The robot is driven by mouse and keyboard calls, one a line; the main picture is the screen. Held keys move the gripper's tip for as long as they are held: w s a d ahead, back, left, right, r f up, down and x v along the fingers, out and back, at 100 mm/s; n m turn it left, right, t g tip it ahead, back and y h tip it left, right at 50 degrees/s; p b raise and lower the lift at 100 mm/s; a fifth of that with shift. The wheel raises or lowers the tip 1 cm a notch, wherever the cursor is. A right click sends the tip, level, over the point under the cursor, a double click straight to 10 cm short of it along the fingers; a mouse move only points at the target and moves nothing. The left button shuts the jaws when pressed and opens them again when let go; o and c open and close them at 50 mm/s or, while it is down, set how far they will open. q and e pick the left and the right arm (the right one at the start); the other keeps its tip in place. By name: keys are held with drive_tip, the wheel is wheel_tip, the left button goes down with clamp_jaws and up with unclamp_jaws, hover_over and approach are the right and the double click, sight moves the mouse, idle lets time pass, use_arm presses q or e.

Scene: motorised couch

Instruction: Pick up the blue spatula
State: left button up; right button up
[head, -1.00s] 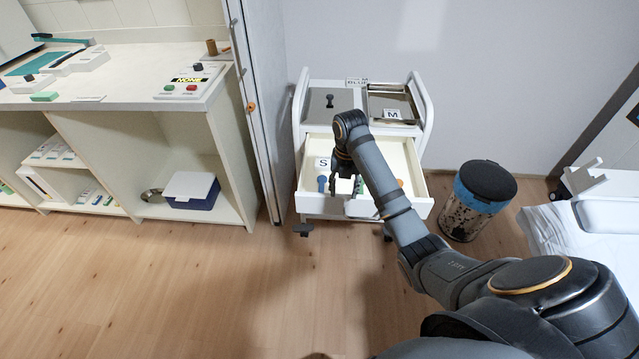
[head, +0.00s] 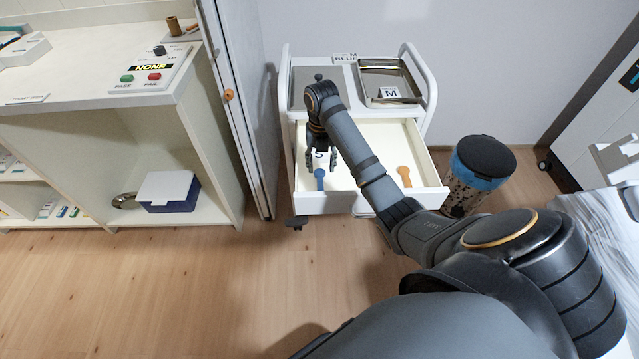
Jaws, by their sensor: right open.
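The blue spatula (head: 319,182) lies in the left part of the open white drawer (head: 326,203) of a white cart. My right gripper (head: 320,164) is open and empty, pointing down over the drawer at the spatula's far end. Its fingers appear one on each side of the spatula; I cannot tell how high they are above it. Part of the spatula is hidden under the gripper. My left gripper is out of view.
An orange spatula (head: 404,177) lies at the drawer's right, beyond my forearm. The cart top holds a metal tray (head: 421,101) with an M card. A bin (head: 479,173) stands right of the cart. A door edge is close on the left.

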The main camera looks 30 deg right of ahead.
sight(320, 181)
wheel_tip(320, 181, down, 2)
drive_tip(key=shift+s+a+f, duration=0.15)
wheel_tip(320, 181, down, 3)
drive_tip(key=shift+a+r, duration=0.1)
drive_tip(key=shift+r, duration=0.1)
drive_tip(key=shift+f, duration=0.35)
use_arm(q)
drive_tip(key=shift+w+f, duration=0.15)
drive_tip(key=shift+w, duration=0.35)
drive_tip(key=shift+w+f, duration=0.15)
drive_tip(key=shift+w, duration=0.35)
use_arm(e)
drive_tip(key=c, duration=0.9)
